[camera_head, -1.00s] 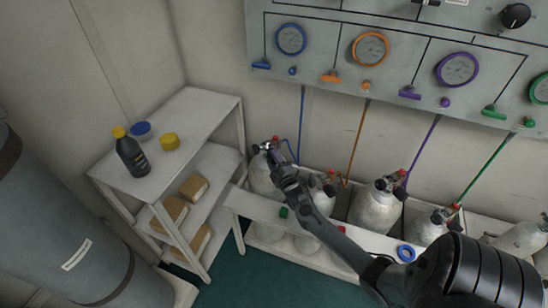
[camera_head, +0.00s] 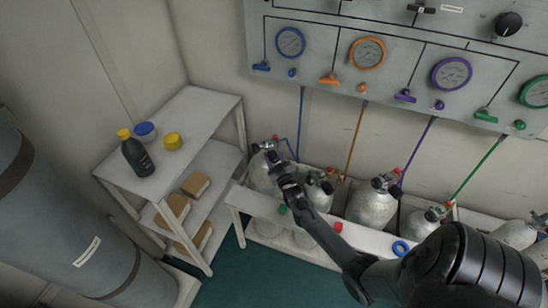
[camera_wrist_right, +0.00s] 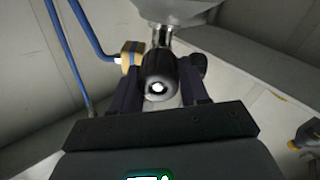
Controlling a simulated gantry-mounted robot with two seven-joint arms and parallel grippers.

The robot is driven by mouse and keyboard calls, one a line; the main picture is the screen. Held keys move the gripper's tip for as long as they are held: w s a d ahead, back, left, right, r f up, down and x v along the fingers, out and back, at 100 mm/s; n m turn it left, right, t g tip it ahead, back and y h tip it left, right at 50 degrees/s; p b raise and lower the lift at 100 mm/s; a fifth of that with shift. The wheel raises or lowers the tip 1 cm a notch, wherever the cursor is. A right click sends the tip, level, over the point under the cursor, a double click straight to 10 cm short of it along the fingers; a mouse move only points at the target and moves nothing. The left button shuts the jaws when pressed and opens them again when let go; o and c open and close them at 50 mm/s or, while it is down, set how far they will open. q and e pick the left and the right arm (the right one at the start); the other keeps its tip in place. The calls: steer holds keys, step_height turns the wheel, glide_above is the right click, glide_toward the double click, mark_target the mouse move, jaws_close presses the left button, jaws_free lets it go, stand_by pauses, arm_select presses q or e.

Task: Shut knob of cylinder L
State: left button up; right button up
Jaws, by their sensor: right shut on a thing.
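The leftmost grey cylinder (camera_head: 259,180), with the blue hose (camera_head: 290,148) at its valve, stands in the rack. I cannot read a label L on it. In the right wrist view its black knob (camera_wrist_right: 158,75) sits below a chrome valve stem (camera_wrist_right: 163,36) and the pale cylinder body (camera_wrist_right: 178,10). My right gripper (camera_head: 272,158) is at this valve, its dark fingers on both sides of the knob and shut on it. It also shows in the right wrist view (camera_wrist_right: 160,88). In the head view the gripper hides most of the knob. My left gripper is not in view.
More cylinders (camera_head: 372,207) stand to the right behind the white rack rail (camera_head: 300,219), which carries green, red and blue small parts. A gauge panel (camera_head: 310,72) hangs above. A white shelf (camera_head: 195,110) with a dark bottle (camera_head: 136,155) stands at left.

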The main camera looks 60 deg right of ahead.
steer(key=m+p, duration=0.1)
steer(key=m, duration=0.4)
steer(key=shift+m, duration=0.3)
steer(key=shift+d+m+g+p, duration=0.1)
steer(key=shift+m+g+p, duration=0.3)
steer(key=shift+m, duration=1.3)
steer(key=o, duration=1)
steer(key=shift+o, duration=0.2)
steer(key=shift+s, duration=0.1)
steer(key=p+v, duration=0.2)
steer(key=v, duration=0.8)
steer(key=shift+s+a, duration=0.25)
steer(key=shift+s, duration=0.05)
